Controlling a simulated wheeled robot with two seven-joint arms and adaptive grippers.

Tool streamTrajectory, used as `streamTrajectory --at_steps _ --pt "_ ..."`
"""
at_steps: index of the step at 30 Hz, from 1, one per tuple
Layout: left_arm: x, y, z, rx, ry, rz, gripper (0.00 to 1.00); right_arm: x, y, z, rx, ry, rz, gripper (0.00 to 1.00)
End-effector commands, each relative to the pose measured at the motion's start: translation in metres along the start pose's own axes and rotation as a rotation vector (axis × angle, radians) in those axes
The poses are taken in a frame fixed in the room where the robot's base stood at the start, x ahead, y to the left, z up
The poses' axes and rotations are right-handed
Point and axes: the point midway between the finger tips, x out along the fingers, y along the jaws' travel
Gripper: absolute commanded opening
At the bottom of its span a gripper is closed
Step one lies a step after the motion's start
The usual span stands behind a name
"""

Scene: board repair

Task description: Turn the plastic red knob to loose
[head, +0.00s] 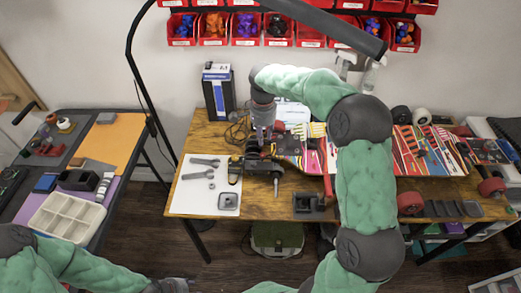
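My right arm reaches up and over the wooden workbench (240,208). Its gripper (262,138) points down at the back left of the bench, over dark hardware at the end of a colourful skateboard deck (314,160). A small red part (278,127) shows just right of the gripper; it may be the red knob, but I cannot tell. Whether the fingers touch anything, or are open or shut, is too small to see.
A white sheet with wrenches (206,162) lies at the bench's left. A blue-and-black box (218,90) stands behind. A dark metal block (309,203) sits near the front edge. Red bins (247,29) hang on the wall. A side table holds a white divided tray (65,217).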

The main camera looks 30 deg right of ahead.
Motion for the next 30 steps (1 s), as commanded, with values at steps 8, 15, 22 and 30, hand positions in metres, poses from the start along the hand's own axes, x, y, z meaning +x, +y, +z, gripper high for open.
streamTrajectory --at_steps 8,15,22,30 --pt "0.018 -0.007 -0.001 0.0 0.0 0.0 0.4 0.055 0.001 0.001 -0.001 -0.003 0.004 0.31" --pt "0.027 -0.01 -0.001 0.0 0.001 0.0 0.4 0.083 0.001 0.0 -0.001 -0.001 0.002 0.31" --pt "0.029 -0.01 -0.002 0.0 0.001 0.0 0.4 0.091 0.0 0.0 -0.001 0.0 0.0 0.31" --pt "0.028 -0.01 -0.002 0.0 0.001 0.0 0.4 0.09 0.0 0.0 -0.001 -0.001 0.001 0.14"
